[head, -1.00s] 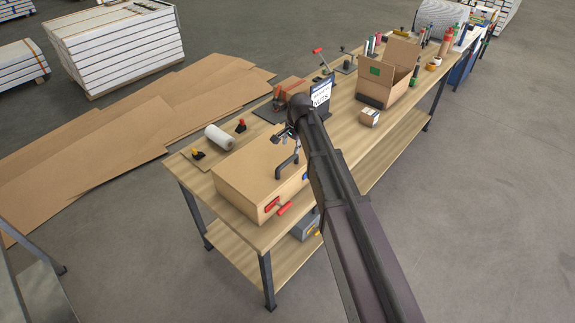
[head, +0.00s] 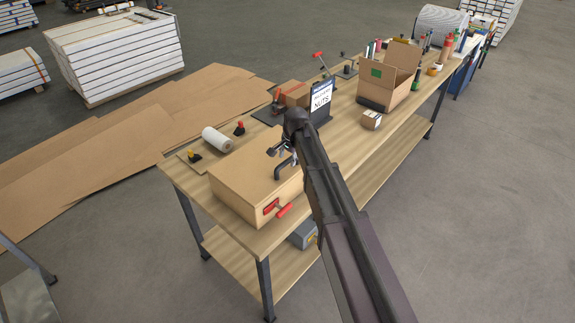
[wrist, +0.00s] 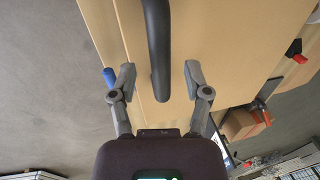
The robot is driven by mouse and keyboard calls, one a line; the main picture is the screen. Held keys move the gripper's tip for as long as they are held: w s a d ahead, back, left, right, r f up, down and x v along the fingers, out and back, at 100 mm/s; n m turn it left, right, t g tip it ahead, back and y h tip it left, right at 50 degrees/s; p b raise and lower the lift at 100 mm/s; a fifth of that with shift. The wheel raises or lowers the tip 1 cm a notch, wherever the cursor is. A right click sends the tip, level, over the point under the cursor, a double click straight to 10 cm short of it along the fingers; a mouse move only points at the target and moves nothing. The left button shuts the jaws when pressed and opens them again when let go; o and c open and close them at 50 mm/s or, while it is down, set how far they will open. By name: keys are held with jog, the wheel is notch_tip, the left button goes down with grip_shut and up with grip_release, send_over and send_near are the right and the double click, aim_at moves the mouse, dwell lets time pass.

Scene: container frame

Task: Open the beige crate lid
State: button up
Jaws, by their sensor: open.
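The beige crate (head: 240,190) stands closed on the near end of the wooden workbench. Its flat lid (wrist: 212,45) carries a dark bent handle (head: 286,167), which also shows in the wrist view (wrist: 158,45). A red latch (head: 283,210) is on the crate's front side. My gripper (head: 281,149) is at the handle, above the lid. In the wrist view my gripper (wrist: 160,80) is open, with one finger on each side of the handle and gaps between. My arm hides the crate's right end in the head view.
Behind the crate lie a white roll (head: 217,139) and small red and yellow-topped pieces. An open cardboard box (head: 390,80) and a small carton (head: 371,120) are farther along the workbench (head: 345,135).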

jog(key=shift+a+f+b, duration=0.1)
jog(key=shift+f+b, duration=0.3)
jog(key=shift+f, duration=0.25)
grip_shut()
